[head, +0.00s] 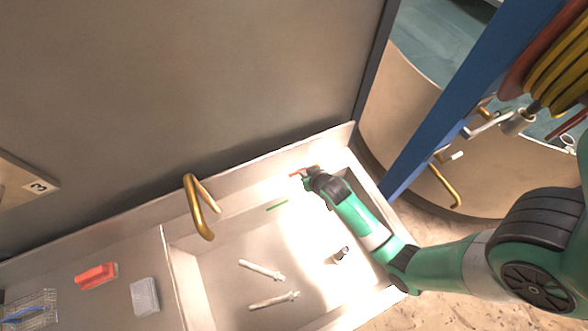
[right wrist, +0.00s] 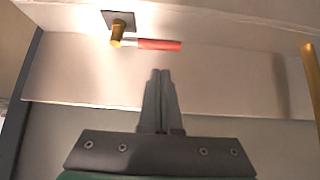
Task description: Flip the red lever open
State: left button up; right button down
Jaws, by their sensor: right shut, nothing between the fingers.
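The red lever (right wrist: 162,44) shows in the right wrist view as a short red bar, with a pale section joining it to a brass pivot (right wrist: 117,36) on a dark square plate. It points right from the pivot and lies about level in that picture. In the head view the red lever (head: 295,174) is a small red tip at the tray's back wall, partly hidden by my right gripper (head: 306,173). In the right wrist view my right gripper (right wrist: 160,72) is shut and empty. Its tips appear just below the red bar, with a visible gap. My left gripper is not in view.
A brass handle (head: 192,200) stands left of my right arm. The tray floor holds white bolt-like pieces (head: 262,270), a green strip (head: 277,205) and a small metal cylinder (head: 341,254). A blue post (head: 440,130) rises right.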

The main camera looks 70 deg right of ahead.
aim_at(296, 171)
jog(key=b+x, duration=0.5)
jog(key=x, duration=0.4)
jog(key=shift+w, duration=0.15)
jog(key=shift+w+d+f, duration=0.2)
jog(key=shift+f, duration=0.05)
jog(key=shift+a, duration=0.1)
jog(key=shift+s+n, duration=0.2)
jog(key=shift+n, duration=0.1)
jog(key=shift+y+p, duration=0.3)
